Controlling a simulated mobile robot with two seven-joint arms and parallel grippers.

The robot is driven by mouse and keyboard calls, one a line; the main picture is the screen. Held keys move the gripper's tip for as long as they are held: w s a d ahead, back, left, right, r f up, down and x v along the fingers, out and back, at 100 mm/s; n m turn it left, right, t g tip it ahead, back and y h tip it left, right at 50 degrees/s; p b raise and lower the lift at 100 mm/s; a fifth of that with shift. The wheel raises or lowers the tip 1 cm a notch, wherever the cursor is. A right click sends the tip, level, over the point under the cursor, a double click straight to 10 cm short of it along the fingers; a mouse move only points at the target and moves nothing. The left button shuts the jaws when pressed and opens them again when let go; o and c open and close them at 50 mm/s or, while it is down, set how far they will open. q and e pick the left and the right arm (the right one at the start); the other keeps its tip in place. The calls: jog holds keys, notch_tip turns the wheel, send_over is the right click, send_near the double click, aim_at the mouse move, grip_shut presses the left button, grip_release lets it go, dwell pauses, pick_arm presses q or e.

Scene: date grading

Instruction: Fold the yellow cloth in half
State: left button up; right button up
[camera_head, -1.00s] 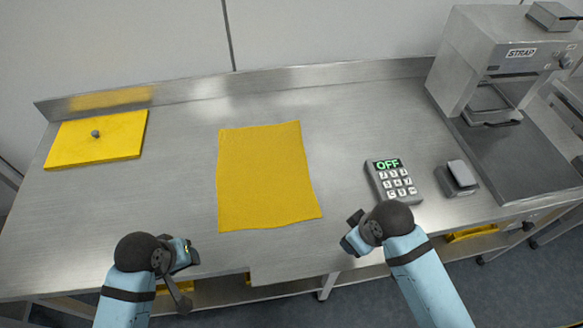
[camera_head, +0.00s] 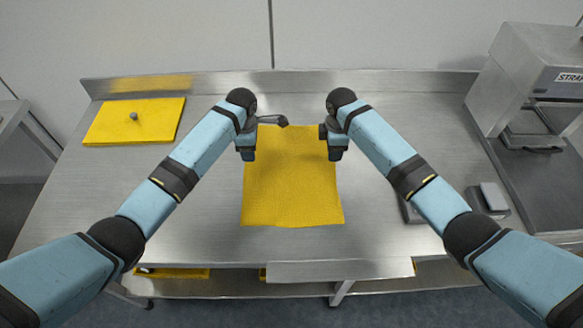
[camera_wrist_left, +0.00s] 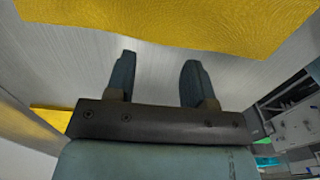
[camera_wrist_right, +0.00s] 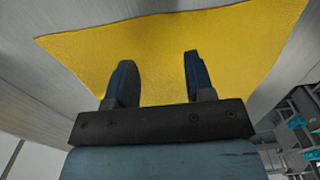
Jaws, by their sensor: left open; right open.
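The yellow cloth (camera_head: 292,190) lies flat and unfolded on the steel table in the head view. My left gripper (camera_head: 246,153) is at its far left corner, and my right gripper (camera_head: 336,152) is at its far right corner. In the left wrist view the left gripper (camera_wrist_left: 158,70) is open over bare steel, with the cloth (camera_wrist_left: 200,25) beyond its fingertips. In the right wrist view the right gripper (camera_wrist_right: 158,70) is open, and its fingers overlap the cloth (camera_wrist_right: 160,35). Neither gripper holds the cloth. The arms hide part of the far corners.
A yellow board (camera_head: 150,123) with a small knob lies at the table's far left. A grey machine (camera_head: 525,85) stands at the far right. A small grey block (camera_head: 493,197) is to the right, and the keypad is mostly hidden by my right arm. A steel backsplash (camera_head: 300,83) runs behind.

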aim_at(253, 168)
pick_arm(q)
jog(key=shift+f, duration=3.5)
pick_arm(e)
jog(key=shift+f, duration=3.55)
pick_arm(q)
jog(key=shift+f, duration=0.1)
pick_arm(e)
jog(key=shift+f, duration=0.1)
pick_arm(q)
jog(key=shift+f+b, duration=0.2)
jog(key=shift+b, duration=0.1)
pick_arm(e)
jog(key=shift+f, duration=0.2)
pick_arm(q)
jog(key=shift+r, duration=0.15)
jog(key=shift+c, duration=0.8)
pick_arm(e)
jog(key=shift+r, duration=0.15)
jog(key=shift+c, duration=0.8)
pick_arm(q)
grip_shut()
pick_arm(e)
grip_shut()
jog(key=shift+s, duration=0.1)
pick_arm(q)
jog(key=shift+r+p, duration=0.15)
jog(key=shift+p, duration=0.15)
pick_arm(e)
jog(key=shift+r, duration=0.15)
